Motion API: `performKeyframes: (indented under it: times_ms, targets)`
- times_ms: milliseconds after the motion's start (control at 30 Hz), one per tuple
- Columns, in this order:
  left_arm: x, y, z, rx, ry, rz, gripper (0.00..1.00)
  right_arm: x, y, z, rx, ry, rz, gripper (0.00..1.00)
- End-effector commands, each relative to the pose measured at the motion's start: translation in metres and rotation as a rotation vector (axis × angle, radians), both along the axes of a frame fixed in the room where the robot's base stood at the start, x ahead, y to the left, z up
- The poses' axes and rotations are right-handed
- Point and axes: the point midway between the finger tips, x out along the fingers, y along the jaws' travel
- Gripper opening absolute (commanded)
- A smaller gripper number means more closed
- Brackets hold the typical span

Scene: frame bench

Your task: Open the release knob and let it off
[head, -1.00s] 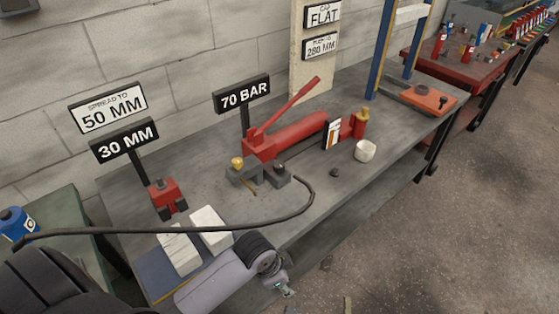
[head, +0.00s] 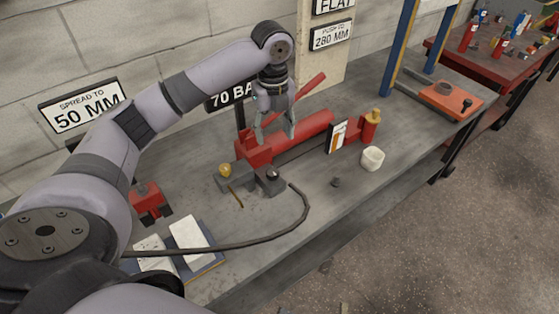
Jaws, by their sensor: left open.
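The red hand pump (head: 305,131) lies on the grey bench, its red lever (head: 311,85) slanting up to the right. At its near end is a grey block with a brass-coloured knob (head: 224,170) on the left and a small dark fitting (head: 272,173) on the right. I cannot tell for certain which is the release knob. My left gripper (head: 275,139) points down over the pump's near end, fingers apart and empty. It hides part of the pump and lever base. Whether it touches the pump is unclear. My right gripper is not in view.
A black hose (head: 300,222) curves across the bench from the block. The "70 BAR" sign (head: 228,97) is partly hidden.

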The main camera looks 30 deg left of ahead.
Motion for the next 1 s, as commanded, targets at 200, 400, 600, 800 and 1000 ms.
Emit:
performKeyframes:
  times_ms: [200, 400, 600, 800, 1000]
  targets:
    - [0.0, 0.012, 0.009, 0.001, 0.012, -0.036, 0.51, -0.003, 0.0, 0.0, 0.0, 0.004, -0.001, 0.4]
    - [-0.001, 0.011, -0.025, 0.0, 0.014, -0.036, 0.51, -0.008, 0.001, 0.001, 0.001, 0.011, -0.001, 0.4]
    - [-0.001, 0.011, -0.069, 0.0, 0.012, -0.035, 0.51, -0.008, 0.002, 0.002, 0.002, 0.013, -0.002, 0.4]
    - [-0.001, 0.01, -0.112, -0.002, 0.012, -0.036, 0.51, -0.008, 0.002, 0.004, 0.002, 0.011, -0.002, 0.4]
    - [0.0, 0.011, -0.143, 0.0, 0.01, -0.035, 0.51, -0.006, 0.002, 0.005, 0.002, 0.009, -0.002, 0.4]
